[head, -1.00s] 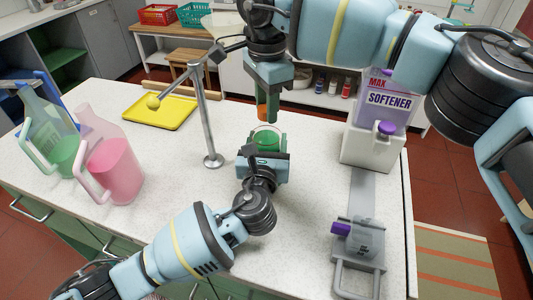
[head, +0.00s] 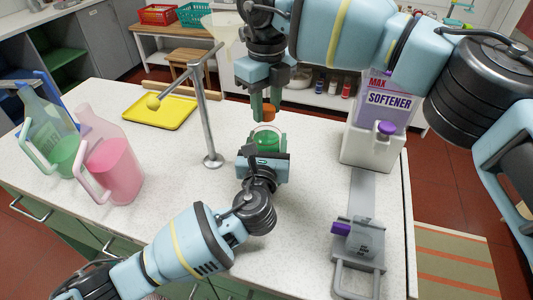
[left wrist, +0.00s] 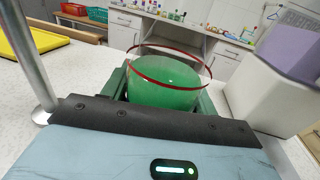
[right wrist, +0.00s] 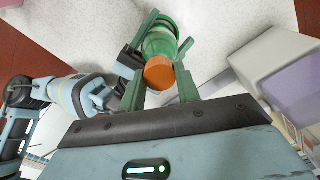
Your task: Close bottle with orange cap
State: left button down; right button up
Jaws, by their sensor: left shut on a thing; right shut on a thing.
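The bottle (head: 267,140) is clear with green liquid, upright and open at the top near the middle of the counter. In the left wrist view the bottle (left wrist: 168,85) shows a red-edged rim. My left gripper (head: 264,157) is shut around it from the near side. My right gripper (head: 264,108) points down above it, shut on the orange cap (head: 269,114). In the right wrist view the orange cap (right wrist: 159,73) sits between the fingertips, with the bottle (right wrist: 160,42) beyond it. The cap is apart from the bottle in the head view.
A metal stand (head: 208,120) with a funnel rises just left of the bottle. Pink (head: 112,170) and green (head: 62,140) jugs stand at the left, a yellow tray (head: 170,115) behind.

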jog(key=m, duration=0.6)
jog(key=o, duration=1.1)
jog(key=shift+c, duration=0.2)
jog(key=shift+r, duration=0.1)
jog(key=shift+r, duration=2.2)
jog(key=shift+c, duration=0.2)
jog(key=n, duration=0.2)
jog(key=r+n, duration=0.1)
jog(key=n, duration=0.1)
jog(key=r+n, duration=0.1)
jog(key=n, duration=0.4)
jog(key=r+n, duration=0.1)
jog(key=n, duration=0.2)
jog(key=shift+r, duration=0.2)
